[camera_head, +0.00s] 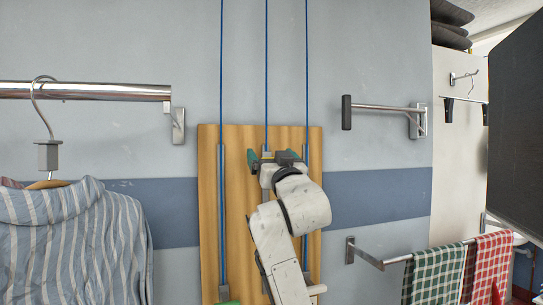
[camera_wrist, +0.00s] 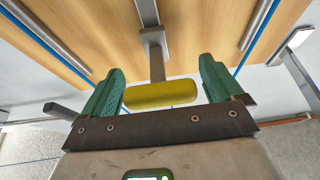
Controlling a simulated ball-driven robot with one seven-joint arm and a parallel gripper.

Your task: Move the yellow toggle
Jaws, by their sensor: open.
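The yellow toggle (camera_wrist: 162,94) is a rounded bar on the end of a grey metal stem (camera_wrist: 155,55), seen in the wrist view. It lies crosswise between the two green fingers of my gripper (camera_wrist: 161,68), close to the left finger, with a small gap at the right one. The fingers are open on either side of it.
Blue cords (camera_head: 266,60) run down the wall to grey rods (camera_head: 222,210) on the board. A striped shirt (camera_head: 75,240) hangs at left under a chrome rail (camera_head: 90,91). At right are a bar with a black end (camera_head: 347,113) and a towel rail with checked cloths (camera_head: 435,275).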

